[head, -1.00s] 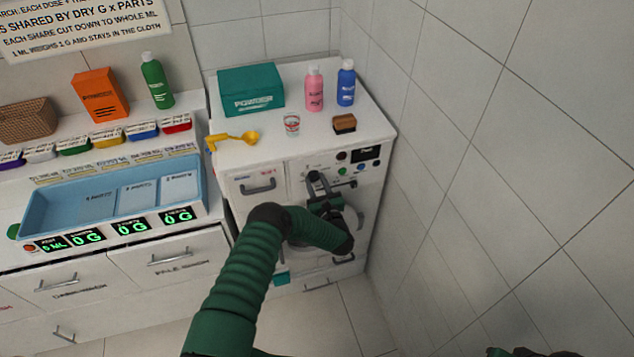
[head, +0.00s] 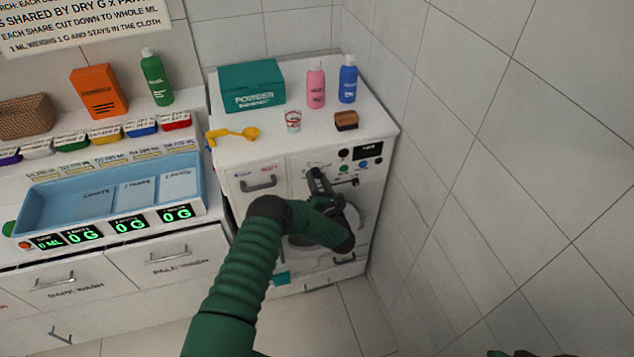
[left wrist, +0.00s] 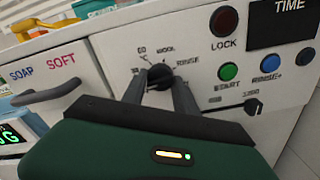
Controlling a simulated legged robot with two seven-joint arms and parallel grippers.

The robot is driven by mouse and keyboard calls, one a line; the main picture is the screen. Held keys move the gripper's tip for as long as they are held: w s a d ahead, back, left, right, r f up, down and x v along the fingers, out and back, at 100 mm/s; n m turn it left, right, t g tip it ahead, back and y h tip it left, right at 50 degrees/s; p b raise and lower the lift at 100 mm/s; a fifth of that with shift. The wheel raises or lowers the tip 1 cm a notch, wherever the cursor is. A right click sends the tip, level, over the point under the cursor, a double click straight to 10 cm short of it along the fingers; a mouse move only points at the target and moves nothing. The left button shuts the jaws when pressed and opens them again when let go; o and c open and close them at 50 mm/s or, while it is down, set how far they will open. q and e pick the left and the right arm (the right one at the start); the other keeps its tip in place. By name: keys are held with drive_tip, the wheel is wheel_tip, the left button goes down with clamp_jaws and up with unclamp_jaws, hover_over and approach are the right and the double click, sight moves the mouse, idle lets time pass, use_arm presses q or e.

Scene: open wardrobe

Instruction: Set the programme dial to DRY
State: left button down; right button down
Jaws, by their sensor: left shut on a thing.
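The programme dial (left wrist: 160,76) is a black round knob on the white machine's front panel. Around it the left wrist view shows printed marks, with WOOL above and RINSE to the right; the lower marks are hidden by my gripper. I cannot read DRY, and which mark the dial points at is unclear. My left gripper (left wrist: 161,84) is shut on the dial, one finger on each side. In the head view my left gripper (head: 317,174) reaches the upper panel and largely covers the dial.
A drawer handle (left wrist: 56,92) is at left. A tiled wall (head: 480,180) stands close right.

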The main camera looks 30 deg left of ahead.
use_arm(q)
drive_tip(key=m+b, duration=0.1)
drive_tip(key=m, duration=0.2)
drive_tip(key=m+b, duration=0.2)
drive_tip(key=m, duration=0.1)
drive_tip(key=shift+d+f+m, duration=0.15)
drive_tip(key=shift+m, duration=0.15)
drive_tip(key=m+b, duration=0.2)
drive_tip(key=m, duration=0.3)
drive_tip(key=m+b, duration=0.2)
drive_tip(key=m, duration=0.4)
drive_tip(key=m+b, duration=0.3)
drive_tip(key=m, duration=2.4)
drive_tip(key=shift+s+f+b, duration=0.1)
drive_tip(key=shift+f+b, duration=0.05)
drive_tip(key=shift+b, duration=0.15)
drive_tip(key=shift+m, duration=0.3)
